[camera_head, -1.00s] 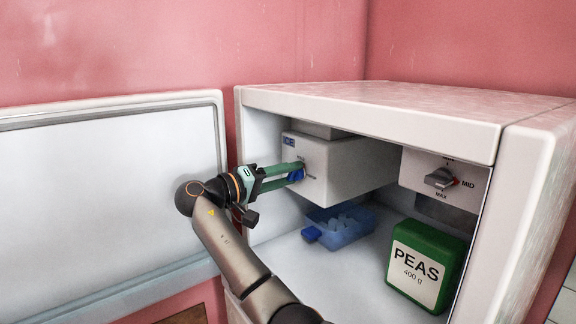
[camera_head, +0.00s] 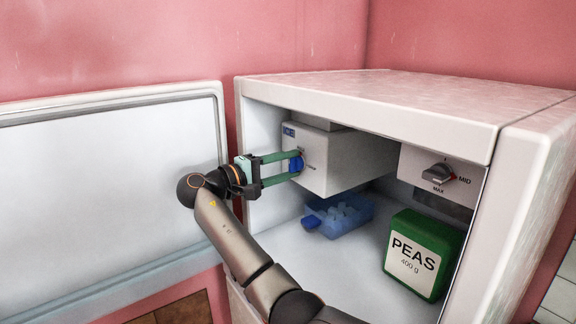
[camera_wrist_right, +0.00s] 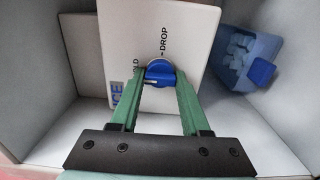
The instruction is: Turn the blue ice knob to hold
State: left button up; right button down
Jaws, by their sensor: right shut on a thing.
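The blue ice knob (camera_head: 296,164) sits on the front of the white ice box (camera_head: 335,165), at the upper left inside the open compartment. It also shows in the right wrist view (camera_wrist_right: 160,75), with the word DROP above it and a partly covered HOLD to its left. My right gripper (camera_head: 297,166) has its green fingers shut on the knob, one fingertip on each side; the fingers also show in the right wrist view (camera_wrist_right: 159,83). I cannot tell exactly which mark the knob points to. My left gripper is not in view.
A blue tray of ice cubes (camera_head: 340,216) stands on the floor below the ice box. A green PEAS box (camera_head: 424,254) stands to its right. A grey dial (camera_head: 438,173) is at upper right. The open white door (camera_head: 100,190) is at left.

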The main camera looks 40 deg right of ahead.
dwell(0.3)
jog(key=shift+c, duration=1.9)
grip_release()
jog(key=w+a+b, duration=0.1)
jog(key=a+b, duration=0.2)
jog(key=a, duration=0.9)
jog(key=shift+w+a, duration=0.2)
jog(key=shift+a, duration=0.1)
